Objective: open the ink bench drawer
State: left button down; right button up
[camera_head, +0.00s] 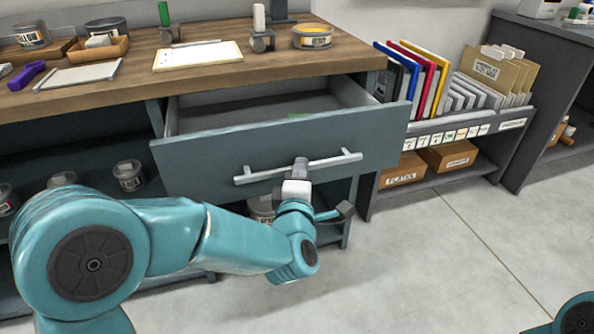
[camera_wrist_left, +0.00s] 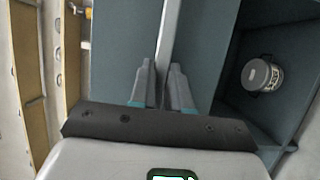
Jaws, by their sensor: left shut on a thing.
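The ink bench drawer (camera_head: 205,165) is grey-blue and stands well out from the bench (camera_head: 222,72), tilted in the picture. Its inside (camera_head: 260,108) shows, with a small green thing lying at the bottom. A silver bar handle (camera_head: 335,162) runs across the drawer front. My left gripper (camera_head: 300,170) is at the middle of the handle. In the left wrist view its two fingers (camera_wrist_left: 162,85) are shut on the handle bar (camera_wrist_left: 169,35). My right gripper is not in view; only a bit of teal arm shows at the lower right corner.
The bench top holds tins, a tray (camera_head: 95,50), a white sheet (camera_head: 197,56) and a purple tool (camera_head: 26,76). Tins (camera_head: 128,175) stand on the shelf below. A rack of coloured folders (camera_head: 420,75) is to the right. The floor (camera_head: 430,240) in front is clear.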

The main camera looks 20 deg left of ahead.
pick_arm(q)
jog(key=s+d, duration=0.1)
jog(key=s, duration=0.1)
jog(key=s+d+b, duration=0.1)
jog(key=shift+s+d, duration=0.3)
jog(key=shift+s, duration=0.05)
jog(key=shift+s+d+b, duration=0.25)
jog(key=shift+s+b, duration=0.15)
jog(key=shift+s, duration=0.1)
jog(key=c, duration=1.1)
grip_release()
jog(key=shift+s, duration=0.1)
